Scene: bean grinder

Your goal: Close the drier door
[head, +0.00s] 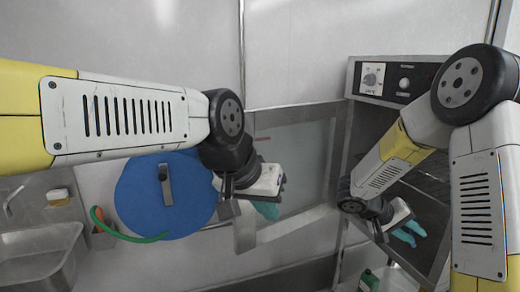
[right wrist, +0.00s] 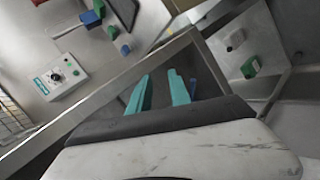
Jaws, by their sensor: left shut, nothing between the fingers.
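The drier (head: 393,82) stands at the right of the head view, its control panel on top and dark racks inside. Its door (head: 335,150), a glass pane in a metal frame, stands open to the left. My left gripper (head: 268,209), with teal fingers, is shut and empty. It overlaps the lower part of the door; contact cannot be told. My right gripper (head: 408,234) is in front of the drier's opening.
A blue round object (head: 140,200) and a green tube (head: 135,238) are left of the door, below my left arm. A metal sink (head: 40,255) is at far left, with a small sponge-like block (head: 58,197) above it.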

